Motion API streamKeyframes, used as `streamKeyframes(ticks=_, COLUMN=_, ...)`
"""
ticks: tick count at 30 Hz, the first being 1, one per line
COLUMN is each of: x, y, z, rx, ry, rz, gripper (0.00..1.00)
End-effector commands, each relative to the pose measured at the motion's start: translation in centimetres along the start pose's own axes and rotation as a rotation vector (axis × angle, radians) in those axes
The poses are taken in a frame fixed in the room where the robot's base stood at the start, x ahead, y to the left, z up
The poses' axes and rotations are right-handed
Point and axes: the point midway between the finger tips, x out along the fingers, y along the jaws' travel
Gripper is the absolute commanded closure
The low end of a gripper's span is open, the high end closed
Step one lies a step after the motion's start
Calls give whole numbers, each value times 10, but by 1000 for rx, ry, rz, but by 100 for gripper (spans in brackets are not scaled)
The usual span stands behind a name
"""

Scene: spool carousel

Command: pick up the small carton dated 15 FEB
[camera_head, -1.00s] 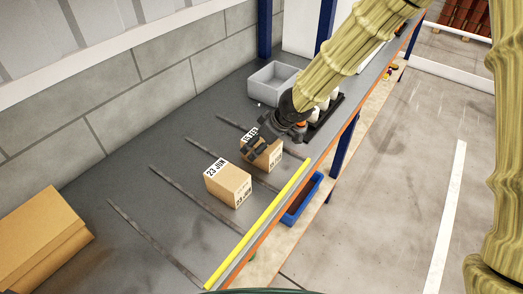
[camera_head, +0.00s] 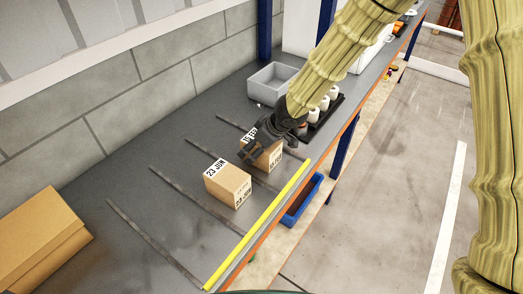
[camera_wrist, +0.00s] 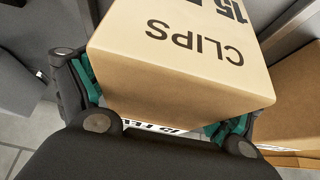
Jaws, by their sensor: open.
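The small carton dated 15 FEB (camera_head: 263,156) stands on the grey bench, partly hidden by my gripper. In the wrist view the carton (camera_wrist: 180,65) shows the word CLIPS and part of a date beginning with 15. My gripper (camera_head: 255,150) is open at the carton, with its fingers on either side of it. In the wrist view the gripper (camera_wrist: 155,115) has green-padded fingers at the left and right edges of the carton; whether they touch it I cannot tell. Another small carton, dated 23 JUN (camera_head: 228,183), stands to the left and nearer.
Dark divider strips (camera_head: 195,197) cross the bench. A yellow edge strip (camera_head: 262,225) runs along the front. A grey bin (camera_head: 273,82) and a black rack of white spools (camera_head: 322,122) stand beyond. A large cardboard box (camera_head: 38,240) lies at left; a blue bin (camera_head: 302,200) is below the edge.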

Motion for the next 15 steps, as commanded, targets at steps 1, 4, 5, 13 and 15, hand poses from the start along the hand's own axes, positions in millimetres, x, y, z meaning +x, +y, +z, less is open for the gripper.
streamKeyframes(ticks=1, x=0, y=0, z=0, rx=0, ry=0, rz=0, gripper=10)
streamKeyframes(ticks=4, x=0, y=0, z=0, rx=0, ry=0, rz=0, gripper=28)
streamKeyframes(ticks=5, x=0, y=0, z=0, rx=0, ry=0, rz=0, gripper=33)
streamKeyframes(ticks=13, x=1, y=0, z=1, rx=0, ry=-2, rz=-1, gripper=59)
streamKeyframes(ticks=15, x=2, y=-1, z=2, rx=0, ry=-2, rz=-2, gripper=59)
